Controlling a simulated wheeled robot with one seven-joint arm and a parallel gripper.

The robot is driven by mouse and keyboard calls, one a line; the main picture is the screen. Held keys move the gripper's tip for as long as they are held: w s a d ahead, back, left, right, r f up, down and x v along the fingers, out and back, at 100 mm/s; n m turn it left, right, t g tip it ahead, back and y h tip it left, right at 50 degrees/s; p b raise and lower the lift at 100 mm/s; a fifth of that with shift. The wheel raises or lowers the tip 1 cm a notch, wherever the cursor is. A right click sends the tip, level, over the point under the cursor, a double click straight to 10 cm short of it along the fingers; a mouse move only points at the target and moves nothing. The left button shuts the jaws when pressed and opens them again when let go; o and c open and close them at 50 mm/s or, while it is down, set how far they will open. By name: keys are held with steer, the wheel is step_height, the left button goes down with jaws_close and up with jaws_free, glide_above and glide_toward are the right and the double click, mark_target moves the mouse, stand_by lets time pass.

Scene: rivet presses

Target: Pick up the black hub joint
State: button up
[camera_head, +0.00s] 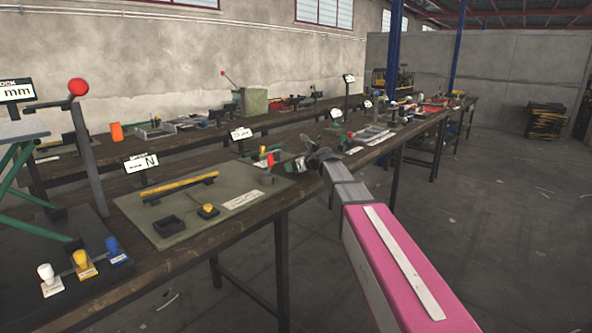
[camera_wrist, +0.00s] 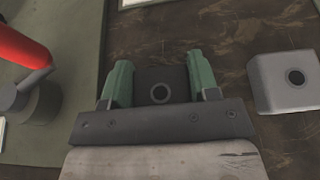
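The black hub joint (camera_wrist: 160,75) is a dark block with a round hole in its face. In the wrist view it lies between the two green fingers of my gripper (camera_wrist: 160,84), over the brown table top. In the head view my gripper (camera_head: 312,160) is low at the table, beside the green mat's right end, and I cannot make out the black hub joint there.
A grey block with a hole (camera_wrist: 295,77) lies close right of my gripper. A red-handled lever (camera_wrist: 25,52) stands to the left on the green mat (camera_wrist: 75,30). The workbench (camera_head: 240,225) is crowded farther along; the floor to the right is clear.

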steer(key=shift+c, duration=1.3)
